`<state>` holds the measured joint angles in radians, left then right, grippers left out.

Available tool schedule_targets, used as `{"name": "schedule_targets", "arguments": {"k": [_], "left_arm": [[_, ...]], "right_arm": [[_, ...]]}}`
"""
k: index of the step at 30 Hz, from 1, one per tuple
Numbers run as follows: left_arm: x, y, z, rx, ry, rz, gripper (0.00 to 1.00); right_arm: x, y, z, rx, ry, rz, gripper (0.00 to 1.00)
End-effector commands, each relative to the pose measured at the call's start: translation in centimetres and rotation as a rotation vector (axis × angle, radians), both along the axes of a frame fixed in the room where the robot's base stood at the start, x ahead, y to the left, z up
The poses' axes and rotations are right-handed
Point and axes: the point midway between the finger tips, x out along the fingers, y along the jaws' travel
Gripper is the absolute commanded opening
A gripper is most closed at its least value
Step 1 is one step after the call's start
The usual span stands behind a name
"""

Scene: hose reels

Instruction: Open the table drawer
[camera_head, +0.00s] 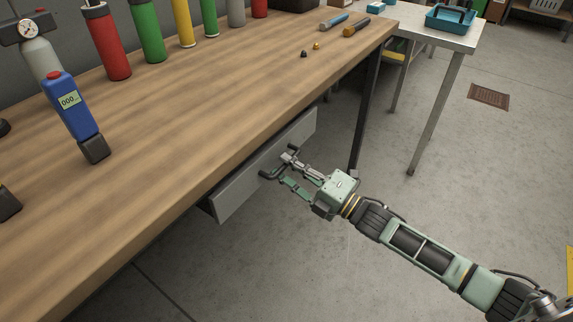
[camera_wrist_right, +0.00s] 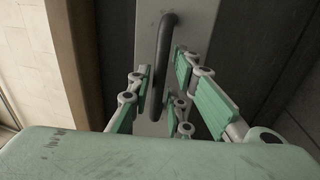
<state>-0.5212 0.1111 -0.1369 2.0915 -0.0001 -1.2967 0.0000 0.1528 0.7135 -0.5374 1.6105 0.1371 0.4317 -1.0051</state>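The drawer (camera_head: 240,190) is a grey panel under the front edge of the wooden table (camera_head: 200,120). A dark bar handle (camera_head: 268,175) stands out from its face. I cannot tell whether the drawer sits fully in. My right gripper (camera_head: 286,169) is at the handle, with a gap between its fingers. In the right wrist view the handle (camera_wrist_right: 163,60) runs between the green-padded fingers (camera_wrist_right: 160,100), and the fingers look apart around it. Whether either finger touches the bar is unclear. My left gripper is not in view.
On the table stand a blue device with a display (camera_head: 72,110), a red cylinder (camera_head: 106,42), a green one (camera_head: 146,30) and other cylinders. Tools lie at the far end. A table leg (camera_head: 364,115) is just beyond the drawer. The floor (camera_head: 440,190) to the right is clear.

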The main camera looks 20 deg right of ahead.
Motion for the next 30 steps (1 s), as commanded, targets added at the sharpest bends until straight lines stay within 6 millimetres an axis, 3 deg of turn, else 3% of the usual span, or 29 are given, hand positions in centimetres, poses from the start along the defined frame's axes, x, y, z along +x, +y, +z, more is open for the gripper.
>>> {"name": "schedule_targets", "arguments": {"k": [11, 18, 30], "left_arm": [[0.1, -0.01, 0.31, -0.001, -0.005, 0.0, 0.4], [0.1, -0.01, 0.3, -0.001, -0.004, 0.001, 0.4], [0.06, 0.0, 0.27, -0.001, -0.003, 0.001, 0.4]], "right_arm": [[0.64, 0.58, 0.19, -0.001, -0.001, 0.002, 0.18], [0.63, 0.56, 0.19, -0.001, -0.001, 0.002, 0.0], [0.62, 0.55, 0.15, -0.001, -0.001, 0.002, 0.0]]}}
